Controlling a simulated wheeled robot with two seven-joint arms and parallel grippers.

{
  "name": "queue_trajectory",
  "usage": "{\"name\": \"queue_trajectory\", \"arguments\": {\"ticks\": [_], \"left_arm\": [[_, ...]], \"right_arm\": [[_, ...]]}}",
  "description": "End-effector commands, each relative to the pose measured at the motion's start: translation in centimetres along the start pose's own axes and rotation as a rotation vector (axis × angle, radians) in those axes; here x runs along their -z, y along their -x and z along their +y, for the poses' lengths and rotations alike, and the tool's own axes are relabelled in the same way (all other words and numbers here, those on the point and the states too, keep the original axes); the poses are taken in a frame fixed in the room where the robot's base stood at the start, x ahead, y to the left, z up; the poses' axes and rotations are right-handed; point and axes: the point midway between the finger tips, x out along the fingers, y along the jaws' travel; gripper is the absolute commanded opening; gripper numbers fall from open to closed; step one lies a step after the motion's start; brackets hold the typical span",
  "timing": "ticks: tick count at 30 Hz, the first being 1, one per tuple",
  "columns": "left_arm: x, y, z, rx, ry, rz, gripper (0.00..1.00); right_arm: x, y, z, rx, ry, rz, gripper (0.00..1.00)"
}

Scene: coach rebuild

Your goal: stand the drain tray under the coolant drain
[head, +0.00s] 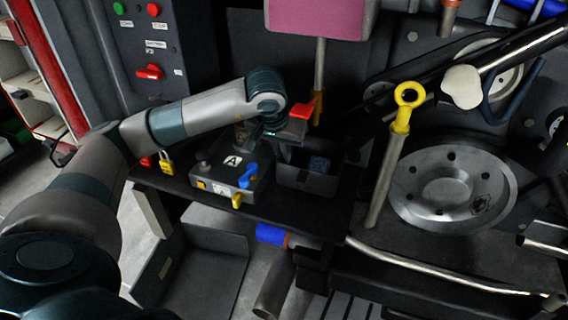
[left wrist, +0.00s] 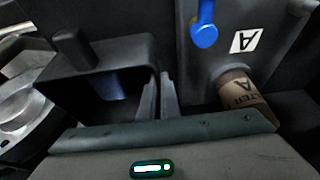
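A dark grey open tray (head: 207,262) sits low at the lower left, on the floor under the black shelf; I take it to be the drain tray. A blue-collared fitting (head: 271,235) with a grey pipe (head: 273,290) below it stands to its right; it may be the coolant drain, but I cannot be sure. The tray is beside that pipe, not beneath it. My left gripper (head: 278,133) is above the shelf, far from the tray. My right gripper is in neither view.
The shelf (head: 312,212) carries a box marked A (head: 226,177) with blue and yellow levers and a small open bin (head: 307,181) with something blue inside. A labelled brown cylinder (left wrist: 248,93) stands by the box. A yellow-ringed rod (head: 388,175) and a large metal disc (head: 450,187) are right.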

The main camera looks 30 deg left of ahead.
Motion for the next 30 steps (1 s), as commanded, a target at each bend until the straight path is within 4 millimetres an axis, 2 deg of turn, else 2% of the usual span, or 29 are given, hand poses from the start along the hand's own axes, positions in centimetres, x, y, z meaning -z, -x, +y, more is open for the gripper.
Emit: {"name": "queue_trajectory", "arguments": {"ticks": [5,11,15,30], "left_arm": [[-0.3,-0.6,0.0,0.0,0.0,0.0,0.0],[-1.3,-2.9,0.0,-0.001,-0.001,-0.002,0.0],[-1.1,-3.6,0.0,-0.001,0.0,0.0,0.0],[-1.2,-3.8,0.0,-0.001,0.0,0.002,0.0]], "right_arm": [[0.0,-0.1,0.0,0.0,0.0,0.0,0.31],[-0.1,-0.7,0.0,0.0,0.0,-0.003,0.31],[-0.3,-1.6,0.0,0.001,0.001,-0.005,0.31],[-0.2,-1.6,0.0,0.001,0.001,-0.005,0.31]]}}
